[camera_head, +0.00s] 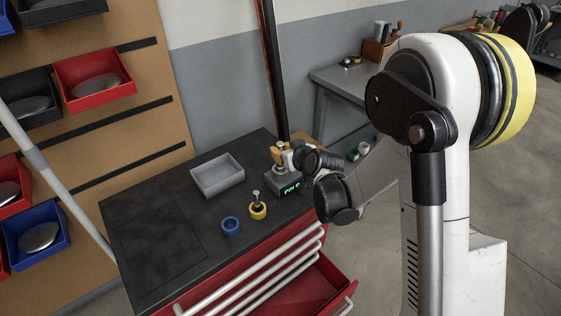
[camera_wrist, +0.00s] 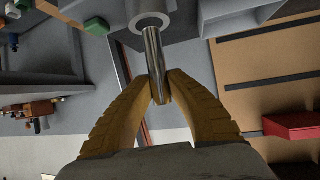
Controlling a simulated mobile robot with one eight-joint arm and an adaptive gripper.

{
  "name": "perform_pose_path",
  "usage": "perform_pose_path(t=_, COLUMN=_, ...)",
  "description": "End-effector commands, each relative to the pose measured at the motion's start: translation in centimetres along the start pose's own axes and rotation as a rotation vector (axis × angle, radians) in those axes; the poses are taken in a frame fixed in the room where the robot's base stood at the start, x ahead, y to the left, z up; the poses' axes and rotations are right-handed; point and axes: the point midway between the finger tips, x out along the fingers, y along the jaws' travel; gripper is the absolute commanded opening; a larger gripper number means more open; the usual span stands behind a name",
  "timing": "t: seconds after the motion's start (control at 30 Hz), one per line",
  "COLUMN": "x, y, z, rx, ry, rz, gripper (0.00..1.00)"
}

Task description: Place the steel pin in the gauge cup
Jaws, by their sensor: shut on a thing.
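My gripper (camera_wrist: 160,92) has its two yellow fingers closed on one end of a steel pin (camera_wrist: 152,55). The pin's far end meets the round opening of the grey gauge cup (camera_wrist: 150,20) in the wrist view. I cannot tell how deep it sits inside. In the head view my gripper (camera_head: 281,153) is over the gauge (camera_head: 291,188), a dark box with a lit green display. The fingers and wrist hide most of the pin there.
A yellow holder (camera_head: 258,211) with another pin-like piece standing in it and a blue ring-shaped holder (camera_head: 231,227) stand left of the gauge. A grey tray (camera_head: 218,188) lies behind them. The dark bench top (camera_head: 155,240) is clear at left. A red drawer (camera_head: 310,290) stands open below.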

Motion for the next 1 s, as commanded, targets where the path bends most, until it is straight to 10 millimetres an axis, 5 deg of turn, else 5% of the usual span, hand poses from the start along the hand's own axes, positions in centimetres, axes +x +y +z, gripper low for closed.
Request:
perform_pose_path(t=0.2, x=1.7, y=0.0, z=3.1, rx=0.0, ry=0.0, rz=0.0, gripper=0.0)
perform_pose_path(t=0.57, x=1.8, y=0.0, z=3.3, rx=0.0, ry=0.0, rz=0.0, gripper=0.0)
perform_pose_path(t=0.6, x=1.8, y=0.0, z=3.4, rx=0.0, ry=-0.001, rz=0.0, gripper=0.22)
perform_pose_path(t=0.67, x=1.8, y=0.0, z=3.4, rx=0.0, ry=-0.001, rz=-0.001, gripper=0.37)
perform_pose_path(t=1.0, x=1.6, y=0.0, z=3.2, rx=0.0, ry=-0.001, rz=-0.001, gripper=0.37)
